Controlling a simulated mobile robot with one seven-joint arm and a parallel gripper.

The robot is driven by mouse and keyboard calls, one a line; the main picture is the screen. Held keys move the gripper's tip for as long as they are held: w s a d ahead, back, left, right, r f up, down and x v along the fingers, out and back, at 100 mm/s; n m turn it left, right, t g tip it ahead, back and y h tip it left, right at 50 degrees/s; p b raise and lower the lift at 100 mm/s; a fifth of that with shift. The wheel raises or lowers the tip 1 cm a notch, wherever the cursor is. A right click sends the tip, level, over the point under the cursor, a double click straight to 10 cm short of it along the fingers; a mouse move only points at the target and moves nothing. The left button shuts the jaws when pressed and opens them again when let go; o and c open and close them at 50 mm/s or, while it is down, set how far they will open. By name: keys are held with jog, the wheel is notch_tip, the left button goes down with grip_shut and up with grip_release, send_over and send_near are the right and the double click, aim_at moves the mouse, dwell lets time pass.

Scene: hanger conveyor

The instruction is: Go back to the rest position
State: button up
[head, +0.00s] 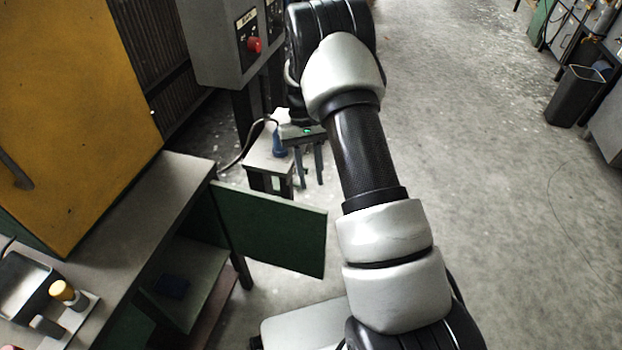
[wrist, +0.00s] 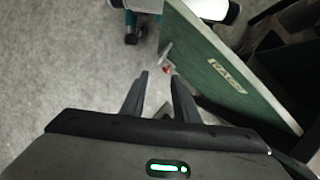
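My gripper (head: 311,184) hangs from my raised arm in the upper middle of the head view, its fingers pointing down. In the wrist view my gripper (wrist: 159,76) has two dark fingers set apart, with no object held between them. In the head view it is close to a small grey stand (head: 268,166) with a blue-handled item (head: 279,140) on it. I cannot tell whether they touch. My forearm hides part of the floor behind.
An open green cabinet door (head: 270,228) juts out below my gripper; this green door (wrist: 228,68) also fills the right of the wrist view. A grey control box (head: 222,45) with a red button stands behind. A workbench (head: 120,235) is at left. Open floor (head: 500,230) lies at right.

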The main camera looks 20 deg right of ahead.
dwell(0.3)
jog(key=s+a+r+t, duration=0.15)
jog(key=s+r, duration=0.25)
jog(key=r, duration=0.7)
jog(key=s+a+r+t, duration=0.1)
jog(key=s+r+t, duration=0.2)
jog(key=r, duration=0.8)
jog(key=s+a+r+t, duration=0.1)
jog(key=s+r+t, duration=0.25)
jog(key=s, duration=0.55)
jog(key=s+a+r+t, duration=0.15)
jog(key=s+r, duration=0.25)
jog(key=s, duration=0.4)
notch_tip(320, 180, up, 21)
jog(key=p, duration=2.1)
jog(key=shift+s+d+t, duration=0.3)
jog(key=shift+d+t, duration=0.05)
jog(key=shift+d, duration=0.05)
jog(key=shift+d+r, duration=0.1)
